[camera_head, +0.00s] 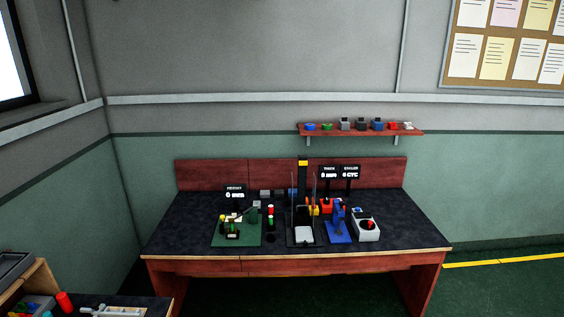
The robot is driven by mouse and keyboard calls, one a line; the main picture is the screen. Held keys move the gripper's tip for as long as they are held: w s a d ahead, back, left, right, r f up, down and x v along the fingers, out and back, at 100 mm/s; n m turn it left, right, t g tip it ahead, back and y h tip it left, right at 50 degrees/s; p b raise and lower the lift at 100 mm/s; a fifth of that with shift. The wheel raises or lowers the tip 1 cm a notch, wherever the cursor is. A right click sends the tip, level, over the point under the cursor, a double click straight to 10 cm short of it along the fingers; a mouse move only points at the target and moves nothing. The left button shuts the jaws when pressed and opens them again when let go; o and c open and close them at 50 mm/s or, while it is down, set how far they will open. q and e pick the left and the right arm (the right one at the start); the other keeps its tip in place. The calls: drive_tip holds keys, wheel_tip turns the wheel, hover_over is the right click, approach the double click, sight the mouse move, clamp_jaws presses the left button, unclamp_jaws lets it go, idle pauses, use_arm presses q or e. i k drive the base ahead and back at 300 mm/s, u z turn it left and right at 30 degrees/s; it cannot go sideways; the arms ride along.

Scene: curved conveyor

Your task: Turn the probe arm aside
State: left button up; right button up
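A bench with a dark top (180,236) stands against the far wall. On its left part lies a green base plate (220,239) with small yellow, white and dark parts on it. A thin dark arm (241,213) seems to reach across above this plate; it may be the probe arm, but it is too small to be sure. A small black display (235,195) reading HEIGHT stands behind the plate. Neither of my grippers is in view.
Right of the plate stand a red-and-green light post (271,219), a tall frame (303,164), a blue device (339,224) and a white box (367,229) with a red knob. A wall shelf (415,132) holds several small items. A cluttered side table (150,303) is at lower left.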

sight(231, 220)
drive_tip(key=u, duration=0.55)
drive_tip(key=i, duration=1.7)
drive_tip(key=u, duration=0.65)
